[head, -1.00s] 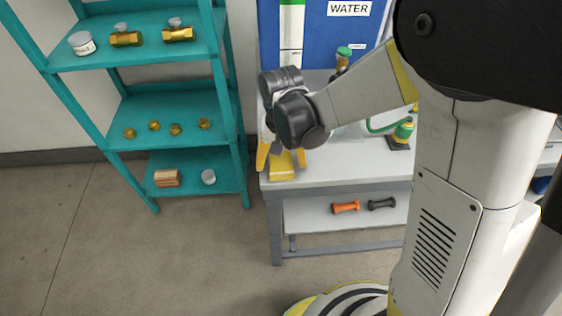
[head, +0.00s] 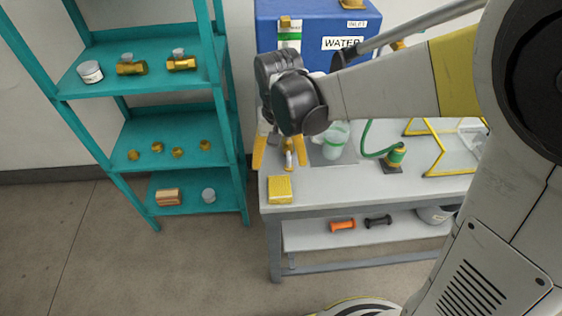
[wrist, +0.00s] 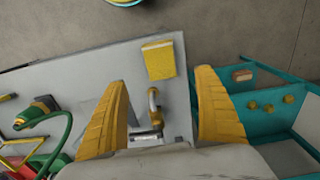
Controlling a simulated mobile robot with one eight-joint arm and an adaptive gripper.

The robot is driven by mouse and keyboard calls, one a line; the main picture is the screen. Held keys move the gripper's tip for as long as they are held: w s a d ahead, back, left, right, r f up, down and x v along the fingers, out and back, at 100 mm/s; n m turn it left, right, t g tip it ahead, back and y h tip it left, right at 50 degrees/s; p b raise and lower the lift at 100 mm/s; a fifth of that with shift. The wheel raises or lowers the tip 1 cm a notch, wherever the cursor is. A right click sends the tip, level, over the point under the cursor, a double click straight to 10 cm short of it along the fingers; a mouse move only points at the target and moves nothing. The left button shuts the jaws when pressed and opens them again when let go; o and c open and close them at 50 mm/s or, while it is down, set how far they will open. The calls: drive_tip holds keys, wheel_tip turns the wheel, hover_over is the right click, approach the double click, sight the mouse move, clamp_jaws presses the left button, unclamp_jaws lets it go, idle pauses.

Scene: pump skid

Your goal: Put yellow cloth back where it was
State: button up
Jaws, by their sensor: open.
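The yellow cloth (head: 280,189) lies flat and folded on the front left corner of the grey bench (head: 350,187). It also shows in the wrist view (wrist: 159,60), beyond my fingertips and apart from them. My gripper (head: 279,153) is open above the left end of the bench, behind the cloth in the head view. Its two yellow fingers (wrist: 160,88) are spread wide in the wrist view. A small valve-like fitting with an orange-yellow part (wrist: 154,105) shows between the fingers, and I cannot tell its height below them. Nothing is held.
A teal shelf (head: 185,192) with brass fittings stands left of the bench. A clear jug (head: 336,140), a green hose fitting (head: 395,154) and a yellow frame (head: 440,160) are on the bench. A blue WATER tank (head: 300,30) stands behind. The bench's front strip right of the cloth is clear.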

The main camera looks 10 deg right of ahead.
drive_tip(key=s+d+r+t, duration=0.7)
drive_tip(key=s+d+r, duration=0.2)
drive_tip(key=d, duration=0.4)
drive_tip(key=shift+s+d+r, duration=0.25)
drive_tip(key=shift+s+r, duration=0.15)
drive_tip(key=shift+s, duration=0.45)
